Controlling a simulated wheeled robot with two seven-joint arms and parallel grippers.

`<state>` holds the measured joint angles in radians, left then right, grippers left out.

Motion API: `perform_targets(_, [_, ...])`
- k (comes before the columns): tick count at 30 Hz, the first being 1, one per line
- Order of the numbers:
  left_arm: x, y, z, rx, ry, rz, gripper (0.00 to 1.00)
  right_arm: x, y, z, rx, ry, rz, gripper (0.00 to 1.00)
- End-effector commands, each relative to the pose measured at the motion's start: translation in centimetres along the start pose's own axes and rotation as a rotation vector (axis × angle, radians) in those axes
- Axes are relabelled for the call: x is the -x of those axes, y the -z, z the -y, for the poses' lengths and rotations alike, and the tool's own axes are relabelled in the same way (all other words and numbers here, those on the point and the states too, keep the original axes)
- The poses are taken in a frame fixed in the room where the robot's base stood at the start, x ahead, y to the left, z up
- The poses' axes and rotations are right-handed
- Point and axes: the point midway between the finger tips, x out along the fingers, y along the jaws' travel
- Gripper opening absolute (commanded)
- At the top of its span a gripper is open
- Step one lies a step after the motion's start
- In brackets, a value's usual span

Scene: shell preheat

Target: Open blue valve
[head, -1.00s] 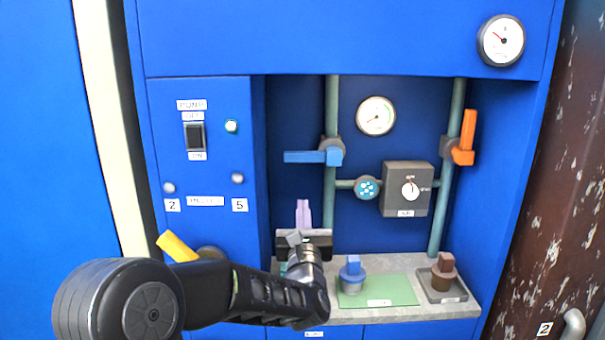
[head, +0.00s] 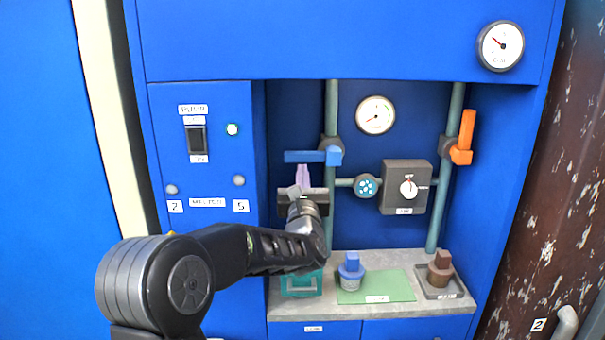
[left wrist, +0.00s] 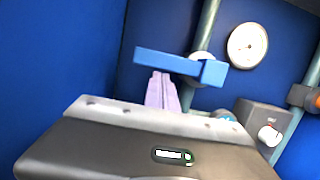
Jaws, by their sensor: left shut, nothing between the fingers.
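The blue valve (head: 314,156) sits on the left green pipe, its handle lying level and pointing left. It also shows in the left wrist view (left wrist: 180,66), just ahead of the fingers. My left gripper (head: 302,168) is shut and empty, its pale purple fingers pointing up just below the blue handle. In the left wrist view the fingers (left wrist: 161,84) rise to near the handle's underside; I cannot tell whether they touch it. My right gripper is not in view.
An orange valve handle (head: 467,130) stands upright on the right pipe. A gauge (head: 375,115) and a grey box with a dial (head: 405,187) are on the back. On the shelf (head: 345,312) are a teal container (head: 302,285), a blue-topped piece (head: 351,270) and a brown-topped piece (head: 440,266).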

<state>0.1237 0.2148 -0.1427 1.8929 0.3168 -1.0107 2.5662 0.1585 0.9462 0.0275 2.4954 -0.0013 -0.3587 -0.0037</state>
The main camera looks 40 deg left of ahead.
Motion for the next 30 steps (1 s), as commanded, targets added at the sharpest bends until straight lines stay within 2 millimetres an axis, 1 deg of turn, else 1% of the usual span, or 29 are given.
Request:
perform_targets(5, [0.0,0.0,0.0,-0.002,0.001,0.0,0.0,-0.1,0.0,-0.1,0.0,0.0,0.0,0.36])
perform_targets(10, [0.0,0.0,-0.1,-0.025,0.006,0.0,0.0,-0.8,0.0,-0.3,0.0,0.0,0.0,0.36])
perform_targets(22, [-0.1,-0.6,-0.3,-0.074,0.018,0.003,0.0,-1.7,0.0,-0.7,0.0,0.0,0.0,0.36])
perform_targets(26, [-0.1,-0.7,-0.3,-0.101,0.025,0.004,0.0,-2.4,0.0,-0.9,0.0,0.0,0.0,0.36])
perform_targets(30, [-0.2,-1.0,-0.5,-0.152,0.037,0.006,0.0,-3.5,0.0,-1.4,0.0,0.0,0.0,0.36])
